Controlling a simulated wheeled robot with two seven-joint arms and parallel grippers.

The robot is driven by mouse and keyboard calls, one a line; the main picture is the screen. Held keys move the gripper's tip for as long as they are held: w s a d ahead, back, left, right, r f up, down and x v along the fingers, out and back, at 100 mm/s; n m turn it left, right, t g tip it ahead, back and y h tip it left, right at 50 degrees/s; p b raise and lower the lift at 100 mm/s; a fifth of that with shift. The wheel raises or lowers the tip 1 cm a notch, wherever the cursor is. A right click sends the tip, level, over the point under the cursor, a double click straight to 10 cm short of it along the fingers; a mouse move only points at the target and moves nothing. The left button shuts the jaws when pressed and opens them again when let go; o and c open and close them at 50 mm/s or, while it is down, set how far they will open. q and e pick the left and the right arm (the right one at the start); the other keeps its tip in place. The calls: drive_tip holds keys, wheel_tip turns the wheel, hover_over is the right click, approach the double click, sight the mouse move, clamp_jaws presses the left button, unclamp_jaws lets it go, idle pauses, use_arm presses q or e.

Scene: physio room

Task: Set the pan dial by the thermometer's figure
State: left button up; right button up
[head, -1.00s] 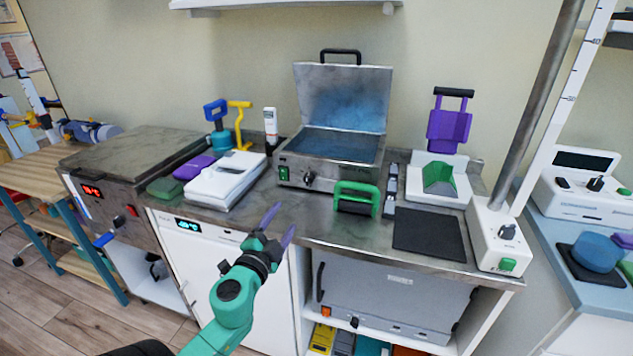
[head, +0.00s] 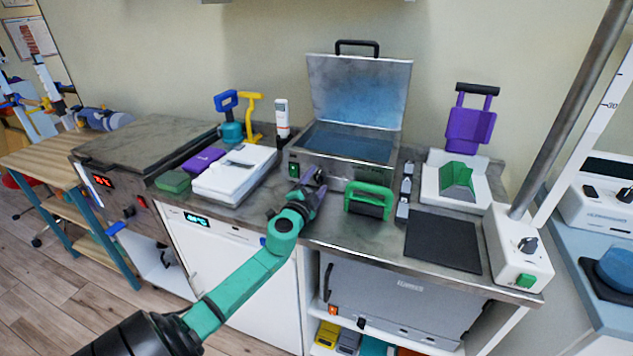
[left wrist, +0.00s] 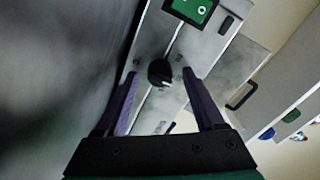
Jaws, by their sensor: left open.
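The pan (head: 340,170) is a steel box with its lid (head: 358,95) raised and bluish liquid inside, on the counter. Its black dial (left wrist: 160,72) shows in the left wrist view, ahead of and between my fingers; in the head view my gripper hides it. A green switch (left wrist: 192,10) sits beside the dial. My left gripper (head: 316,178) is open and empty, close in front of the pan's front face; its purple fingers also show in the left wrist view (left wrist: 162,100). The thermometer (head: 282,118), a white upright stick, stands left of the pan; its figure is too small to read.
A green-handled tool (head: 369,199) stands right of my gripper on the counter. A white device (head: 234,174) lies to the left. A dark mat (head: 442,240) and a white stand with a green block (head: 457,180) are to the right.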

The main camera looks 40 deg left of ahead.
use_arm(q)
drive_tip(key=shift+w, duration=0.2)
clamp_jaws()
drive_tip(key=shift+m, duration=0.4)
drive_tip(key=m, duration=0.4)
drive_tip(key=shift+m, duration=0.3)
drive_tip(key=m, duration=0.2)
drive_tip(key=shift+m, duration=0.3)
drive_tip(key=shift+f+m, duration=0.1)
drive_tip(key=shift+m, duration=1.9)
